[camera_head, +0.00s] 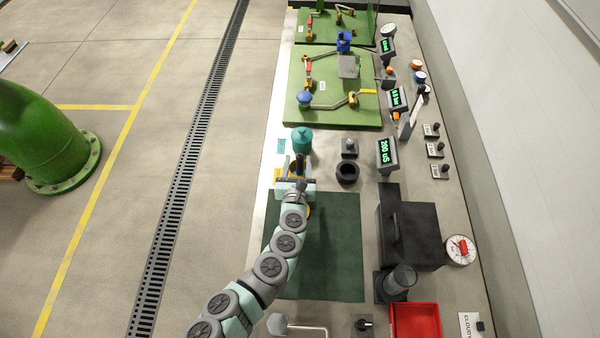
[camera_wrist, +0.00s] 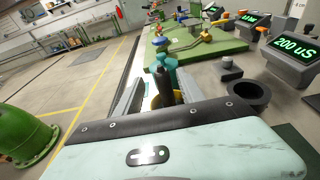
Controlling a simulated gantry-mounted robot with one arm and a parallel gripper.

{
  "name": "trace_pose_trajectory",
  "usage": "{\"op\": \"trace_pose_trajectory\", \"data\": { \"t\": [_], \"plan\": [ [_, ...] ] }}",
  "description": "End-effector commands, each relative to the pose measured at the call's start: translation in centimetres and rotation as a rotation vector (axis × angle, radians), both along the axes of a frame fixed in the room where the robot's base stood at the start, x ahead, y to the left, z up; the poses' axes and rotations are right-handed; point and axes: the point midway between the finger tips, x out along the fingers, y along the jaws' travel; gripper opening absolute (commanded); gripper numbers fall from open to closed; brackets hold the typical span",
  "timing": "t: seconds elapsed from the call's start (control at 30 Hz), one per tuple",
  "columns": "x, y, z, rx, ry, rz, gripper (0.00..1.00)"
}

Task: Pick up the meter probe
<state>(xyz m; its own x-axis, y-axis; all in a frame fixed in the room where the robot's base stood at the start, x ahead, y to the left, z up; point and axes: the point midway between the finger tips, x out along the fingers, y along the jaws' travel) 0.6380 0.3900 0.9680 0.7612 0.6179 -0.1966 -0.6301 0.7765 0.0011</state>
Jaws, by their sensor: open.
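A dark upright rod, which looks like the meter probe (camera_wrist: 163,88), stands between my fingers in the wrist view. In the head view its dark top (camera_head: 299,163) shows just in front of a teal pot (camera_head: 301,140). My gripper (camera_head: 296,172) is open, with one finger on either side of the rod. In the wrist view the fingers of my gripper (camera_wrist: 160,80) appear apart from it. The rod's lower end is hidden by my gripper body, with some yellow showing there. The meter display (camera_head: 386,152) reads 200 uS and stands to the right.
A black cup (camera_head: 347,172) and a small dark block (camera_head: 349,147) stand right of my gripper. A green mat (camera_head: 340,260) lies below it. A green board with pipes (camera_head: 330,115) is beyond the pot. A black case (camera_head: 415,240) and a red tray (camera_head: 415,320) stand at the lower right.

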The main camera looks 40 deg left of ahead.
Motion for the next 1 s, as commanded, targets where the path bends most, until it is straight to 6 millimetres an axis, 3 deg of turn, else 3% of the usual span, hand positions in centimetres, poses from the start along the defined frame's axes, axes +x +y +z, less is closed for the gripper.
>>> {"op": "trace_pose_trajectory", "data": {
  "t": [0.53,0.93,1.0],
  "plan": [
    [3.8,2.6,-0.9,-0.003,-0.002,0.003,0.46],
    [4.3,3.0,-1.1,-0.001,0.002,0.000,0.46],
    [4.3,3.0,-1.1,-0.002,0.001,0.000,0.41]
  ]
}}
